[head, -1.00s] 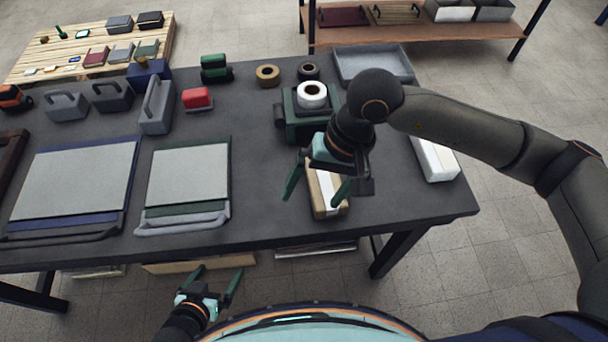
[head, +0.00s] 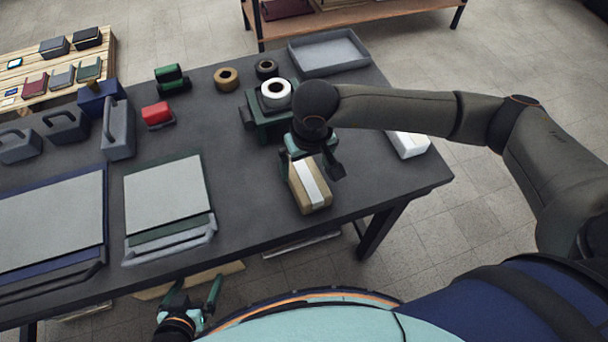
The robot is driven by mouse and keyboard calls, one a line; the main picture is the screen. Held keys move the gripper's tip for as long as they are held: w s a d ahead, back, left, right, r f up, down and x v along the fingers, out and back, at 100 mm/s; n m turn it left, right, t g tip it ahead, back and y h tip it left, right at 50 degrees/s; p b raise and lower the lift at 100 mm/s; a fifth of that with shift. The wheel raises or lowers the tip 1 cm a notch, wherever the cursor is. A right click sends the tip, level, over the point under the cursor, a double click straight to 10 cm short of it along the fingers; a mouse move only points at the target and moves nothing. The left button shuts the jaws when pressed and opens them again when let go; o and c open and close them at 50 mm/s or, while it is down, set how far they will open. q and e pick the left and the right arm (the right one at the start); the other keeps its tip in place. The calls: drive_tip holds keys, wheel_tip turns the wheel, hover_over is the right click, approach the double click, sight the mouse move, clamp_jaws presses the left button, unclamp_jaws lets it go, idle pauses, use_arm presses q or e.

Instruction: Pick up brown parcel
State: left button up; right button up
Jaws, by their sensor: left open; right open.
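The brown parcel (head: 309,193) is a small cardboard box with a white strip along its top. It lies on the dark table (head: 245,185) near the front edge at the right. My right gripper (head: 312,172) is open over the far end of the parcel, with one finger on each side of it. I cannot tell whether the fingers touch it. My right wrist hides part of the area behind the parcel. My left gripper (head: 200,296) is open and empty, low in front of the table edge.
A green dispenser with a white roll (head: 277,94) stands just behind the parcel. A white box (head: 408,144) lies to its right. A grey tray (head: 328,53) is at the back. Flat grey panels (head: 165,194) lie left; bare table separates them from the parcel.

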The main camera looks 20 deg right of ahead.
sight(304, 173)
drive_tip(key=f, duration=0.5)
drive_tip(key=shift+w+p, duration=0.4)
drive_tip(key=shift+r, duration=0.15)
clamp_jaws()
